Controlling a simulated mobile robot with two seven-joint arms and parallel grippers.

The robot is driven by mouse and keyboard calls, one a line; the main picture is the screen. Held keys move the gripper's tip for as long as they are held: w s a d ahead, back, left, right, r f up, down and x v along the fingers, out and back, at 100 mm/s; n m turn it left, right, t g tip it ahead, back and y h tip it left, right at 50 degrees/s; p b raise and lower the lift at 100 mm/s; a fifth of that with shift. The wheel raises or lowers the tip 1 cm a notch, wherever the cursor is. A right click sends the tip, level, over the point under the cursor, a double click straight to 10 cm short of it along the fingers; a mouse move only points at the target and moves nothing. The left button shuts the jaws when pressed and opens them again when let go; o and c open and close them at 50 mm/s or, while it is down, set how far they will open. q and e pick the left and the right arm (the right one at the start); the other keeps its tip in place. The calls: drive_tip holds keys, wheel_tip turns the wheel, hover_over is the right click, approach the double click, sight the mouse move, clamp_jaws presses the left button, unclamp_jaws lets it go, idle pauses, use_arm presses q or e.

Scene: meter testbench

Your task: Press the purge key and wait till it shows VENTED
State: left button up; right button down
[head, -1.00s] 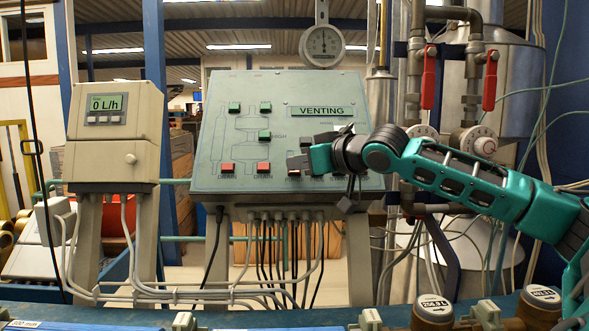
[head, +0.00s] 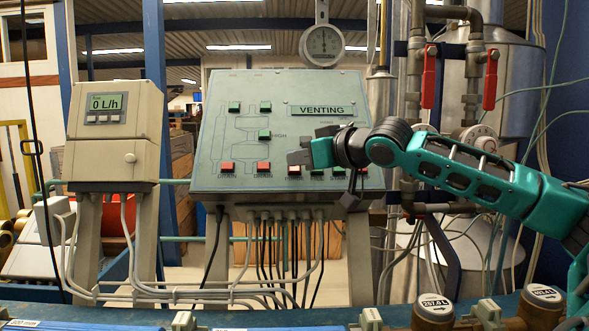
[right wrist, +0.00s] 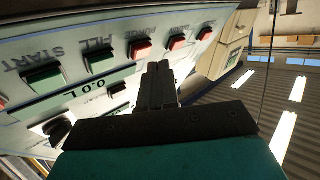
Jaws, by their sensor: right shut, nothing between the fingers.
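The sloped grey-green control panel (head: 215,120) stands in the middle of the head view. Its display (head: 321,111) reads VENTING. Green keys and red keys sit on the panel, with a row along its lower edge. My left gripper is not in view.
A beige meter box (head: 115,135) reading 0 L/h stands left of the panel. A round dial gauge (head: 322,45) is above it. Pipes with red lever handles (head: 429,80) and a metal tank stand on the right. Cables hang below the panel.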

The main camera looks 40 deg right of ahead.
drive_tip(key=shift+s+a+r, duration=0.65)
drive_tip(key=shift+s+r, duration=0.1)
drive_tip(key=shift+r, duration=0.1)
drive_tip(key=shift+s+a+r, duration=0.6)
drive_tip(key=shift+s+r, duration=0.1)
drive_tip(key=shift+r, duration=0.15)
drive_tip(key=shift+s+a+r, duration=0.25)
drive_tip(key=shift+s+r, duration=0.1)
drive_tip(key=shift+r, duration=0.05)
drive_tip(key=shift+a+f, duration=0.1)
